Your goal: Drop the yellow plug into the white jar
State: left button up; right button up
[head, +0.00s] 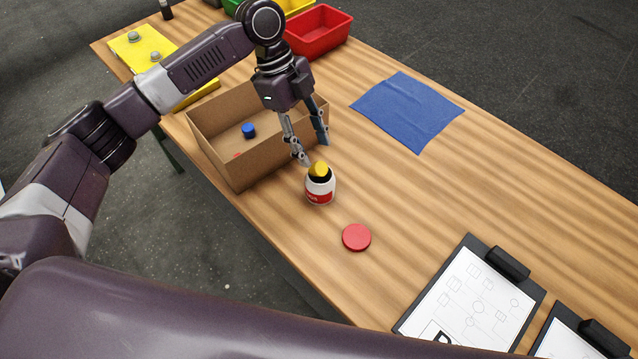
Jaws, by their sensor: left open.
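The white jar (320,190) with a red label stands upright on the wooden table, in front of the cardboard box. The yellow plug (319,168) shows at the jar's dark mouth, its top standing above the rim. I cannot tell whether it rests in the opening or is just above it. My left gripper (316,154) is open just above and behind the jar, its fingers pointing down and apart. The plug is just below the fingertips, with no finger closed on it. My right gripper does not show.
The cardboard box (239,178) holds a blue piece (249,130) and a small red piece. A red lid (356,237) lies in front of the jar. A blue cloth (408,110), red bin (318,32), yellow case (150,50) and clipboard (470,300) are around. The table right of the jar is clear.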

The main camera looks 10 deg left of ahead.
pick_arm(q)
jog(key=v, duration=1.2)
dwell(0.3)
